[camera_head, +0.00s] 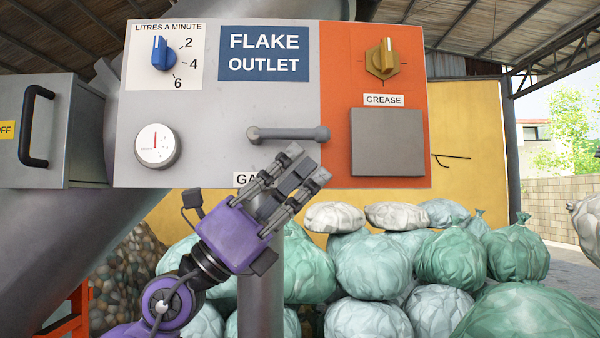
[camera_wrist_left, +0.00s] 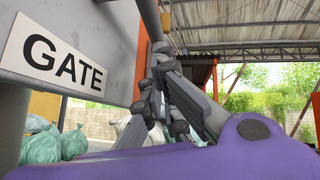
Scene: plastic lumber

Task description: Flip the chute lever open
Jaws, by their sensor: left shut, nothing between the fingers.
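The chute lever (camera_head: 290,133) is a grey bar on the grey panel, above a GATE label that my gripper partly covers. It lies horizontal, with one rounded end at left and the other at right. My left gripper (camera_head: 308,166), on a purple wrist, is shut and empty, just below the lever's right half in the head view. A gap shows between them there. In the left wrist view the fingers (camera_wrist_left: 183,92) point along the panel, beside the GATE label (camera_wrist_left: 64,62). A grey bar at the top there may be the lever. My right gripper is not in view.
The FLAKE OUTLET panel (camera_head: 215,110) also carries a blue dial (camera_head: 160,52), a round gauge (camera_head: 155,146) and an orange GREASE section (camera_head: 340,80). A grey box with a black handle (camera_head: 37,125) stands at left. Green and white sacks (camera_head: 375,270) are piled behind.

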